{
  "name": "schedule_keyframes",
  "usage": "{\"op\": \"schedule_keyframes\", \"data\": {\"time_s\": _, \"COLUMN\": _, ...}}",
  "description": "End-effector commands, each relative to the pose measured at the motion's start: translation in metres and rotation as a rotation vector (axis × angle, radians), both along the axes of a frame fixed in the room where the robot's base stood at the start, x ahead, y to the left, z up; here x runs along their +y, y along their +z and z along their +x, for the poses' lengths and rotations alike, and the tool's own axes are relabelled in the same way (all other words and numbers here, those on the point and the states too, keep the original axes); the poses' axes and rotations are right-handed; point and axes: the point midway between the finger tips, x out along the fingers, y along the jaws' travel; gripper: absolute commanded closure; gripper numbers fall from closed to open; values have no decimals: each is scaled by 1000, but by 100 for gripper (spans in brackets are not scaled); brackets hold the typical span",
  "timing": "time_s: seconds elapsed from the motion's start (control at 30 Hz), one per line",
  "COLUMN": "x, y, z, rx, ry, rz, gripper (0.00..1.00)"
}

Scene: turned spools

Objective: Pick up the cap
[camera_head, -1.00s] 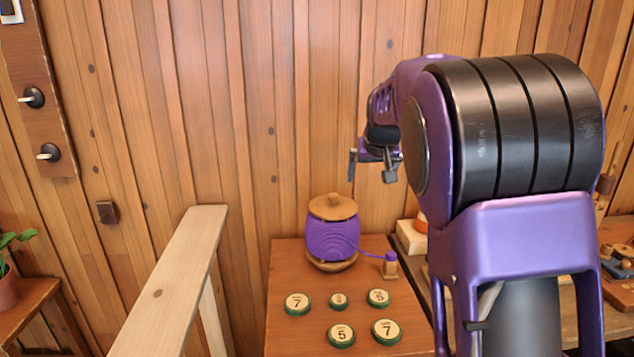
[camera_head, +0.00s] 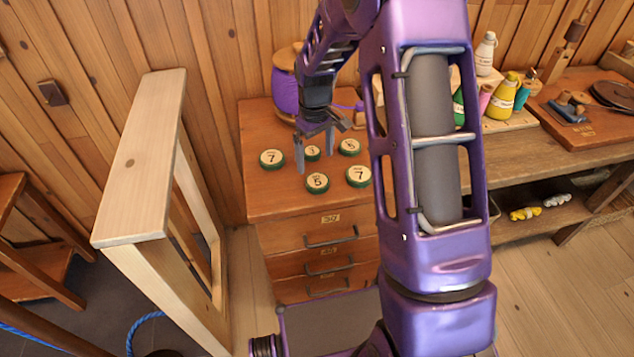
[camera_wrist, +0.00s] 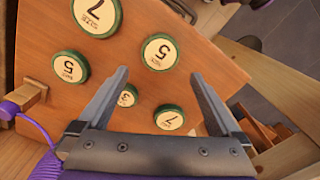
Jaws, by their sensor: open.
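Several round caps with green rims and pale numbered tops lie on the wooden cabinet top. In the head view they are a left 7 cap (camera_head: 271,158), a small 3 cap (camera_head: 312,153), a back 5 cap (camera_head: 348,147), a front 5 cap (camera_head: 317,182) and a right 7 cap (camera_head: 358,175). The frames do not show which one is meant. My gripper (camera_head: 322,150) is open and empty above them. In the wrist view, the small 3 cap (camera_wrist: 127,97) shows beside one finger of my gripper (camera_wrist: 160,75), partly hidden, and a 7 cap (camera_wrist: 169,118) lies between the fingers.
A purple thread spool (camera_head: 286,90) stands behind the caps, partly hidden by my arm. Its thread runs to a small wooden post (camera_wrist: 25,98). A pale wooden frame (camera_head: 150,150) stands left of the cabinet (camera_head: 270,205). A bench with bottles (camera_head: 502,97) is at right.

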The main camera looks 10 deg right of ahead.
Motion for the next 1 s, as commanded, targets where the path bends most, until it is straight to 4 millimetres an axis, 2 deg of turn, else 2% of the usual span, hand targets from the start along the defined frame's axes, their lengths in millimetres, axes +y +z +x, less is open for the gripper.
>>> {"op": "schedule_keyframes", "data": {"time_s": 0.03, "x": 0, "y": -8, "z": -1, "rx": 3, "ry": 0, "rz": -1, "gripper": 0}}
{"op": "schedule_keyframes", "data": {"time_s": 0.27, "x": 0, "y": -23, "z": -1, "rx": 1, "ry": -1, "rz": 0, "gripper": 0}}
{"op": "schedule_keyframes", "data": {"time_s": 0.5, "x": -2, "y": -58, "z": -5, "rx": 2, "ry": -1, "rz": -1, "gripper": 0}}
{"op": "schedule_keyframes", "data": {"time_s": 0.6, "x": -2, "y": -67, "z": -4, "rx": 1, "ry": -1, "rz": 0, "gripper": 0}}
{"op": "schedule_keyframes", "data": {"time_s": 0.87, "x": -2, "y": -70, "z": -4, "rx": -2, "ry": -1, "rz": -1, "gripper": 0}}
{"op": "schedule_keyframes", "data": {"time_s": 1.0, "x": -2, "y": -70, "z": -4, "rx": -1, "ry": -1, "rz": 0, "gripper": 22}}
